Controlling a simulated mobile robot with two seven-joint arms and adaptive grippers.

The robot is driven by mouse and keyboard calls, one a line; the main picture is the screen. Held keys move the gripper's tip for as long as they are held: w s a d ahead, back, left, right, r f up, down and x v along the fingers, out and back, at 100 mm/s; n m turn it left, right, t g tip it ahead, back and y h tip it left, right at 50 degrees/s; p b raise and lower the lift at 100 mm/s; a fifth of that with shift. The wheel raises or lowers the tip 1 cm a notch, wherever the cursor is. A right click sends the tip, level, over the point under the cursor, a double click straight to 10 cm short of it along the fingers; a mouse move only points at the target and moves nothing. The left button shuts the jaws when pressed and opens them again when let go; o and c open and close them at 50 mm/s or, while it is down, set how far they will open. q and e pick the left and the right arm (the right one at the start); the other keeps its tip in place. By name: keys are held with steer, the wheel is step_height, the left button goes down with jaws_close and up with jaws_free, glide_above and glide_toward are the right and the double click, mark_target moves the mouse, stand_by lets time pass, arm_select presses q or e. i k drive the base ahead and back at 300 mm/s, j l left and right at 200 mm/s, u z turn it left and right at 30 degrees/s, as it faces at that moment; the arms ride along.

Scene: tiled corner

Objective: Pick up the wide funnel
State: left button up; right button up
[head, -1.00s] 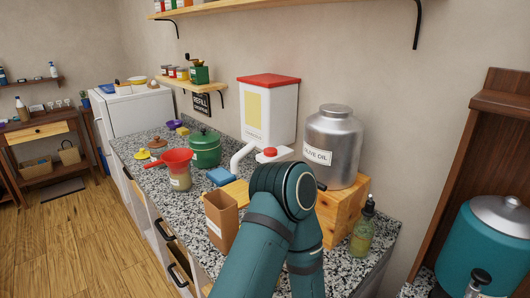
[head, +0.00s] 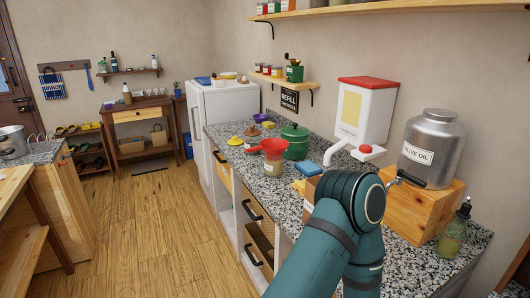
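A red funnel (head: 272,146) with a wide bowl and a side handle sits on top of a jar (head: 273,168) on the speckled counter (head: 246,162). A smaller yellow piece (head: 235,141), perhaps another funnel, lies on the counter to its left. A purple piece (head: 261,118) lies farther back. Part of one of my teal arms rises from the bottom of the head view, in front of the counter's near part. Neither gripper shows, and nothing touches the red funnel.
A green pot (head: 295,146) stands right beside the red funnel. A blue sponge (head: 308,168), a white red-lidded dispenser (head: 360,112), an olive oil can (head: 432,148) on a wooden block (head: 415,209) and a bottle (head: 454,232) line the counter. Open wooden floor (head: 175,220) lies left.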

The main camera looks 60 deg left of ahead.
mark_target(271, 147)
steer(key=k+u, duration=0.1)
steer(key=u, duration=1.15)
steer(key=i+j+u, duration=0.1)
steer(key=i+u, duration=0.45)
steer(key=i+j, duration=0.5)
steer(key=j, duration=0.2)
steer(key=i+j, duration=0.55)
steer(key=j, duration=0.15)
steer(key=i+j, duration=0.5)
steer(key=j, duration=0.15)
steer(key=i+j+z, duration=0.3)
steer(key=j+z, duration=0.35)
steer(key=i+j, duration=0.05)
